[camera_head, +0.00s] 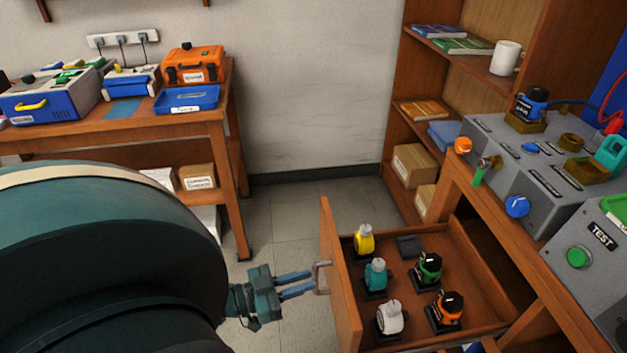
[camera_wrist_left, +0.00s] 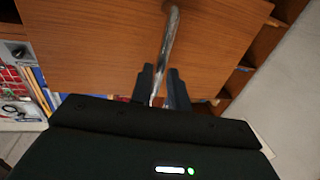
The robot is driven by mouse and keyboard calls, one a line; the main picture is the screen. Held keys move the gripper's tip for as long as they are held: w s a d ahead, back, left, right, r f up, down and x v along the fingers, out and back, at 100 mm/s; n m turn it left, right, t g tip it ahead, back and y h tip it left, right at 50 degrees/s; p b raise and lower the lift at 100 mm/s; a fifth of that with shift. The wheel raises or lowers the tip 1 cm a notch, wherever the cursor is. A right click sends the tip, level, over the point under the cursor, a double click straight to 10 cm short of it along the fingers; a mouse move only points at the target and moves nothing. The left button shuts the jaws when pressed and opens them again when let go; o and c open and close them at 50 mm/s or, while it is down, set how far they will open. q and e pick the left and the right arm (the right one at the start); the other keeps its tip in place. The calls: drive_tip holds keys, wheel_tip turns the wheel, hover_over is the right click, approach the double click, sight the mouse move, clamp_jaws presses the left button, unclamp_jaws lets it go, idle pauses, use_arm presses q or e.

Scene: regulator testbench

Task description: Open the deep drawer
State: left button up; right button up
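The deep drawer (camera_head: 342,285) under the right-hand bench is pulled well out, with its inside showing in the head view. Its wooden front also fills the upper part of the left wrist view (camera_wrist_left: 95,45). The metal handle (camera_head: 320,279) is on the drawer's outer face and shows as a bar in the left wrist view (camera_wrist_left: 170,45). My left gripper (camera_head: 313,281) is at the handle, its two fingers apart. In the left wrist view the bar passes between the fingers (camera_wrist_left: 162,88), with a small gap visible. A small bluish fragment at the head view's bottom edge may be my right gripper.
The drawer holds several regulators, including a yellow one (camera_head: 364,240) and a white one (camera_head: 390,318). A grey test bench (camera_head: 540,165) stands on the right, and a wooden side table (camera_head: 190,125) at the back left. Clear tiled floor (camera_head: 290,225) lies left of the drawer.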

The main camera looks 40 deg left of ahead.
use_arm(q)
drive_tip(key=v, duration=0.9)
drive_tip(key=shift+s, duration=0.35)
drive_tip(key=shift+a, duration=0.15)
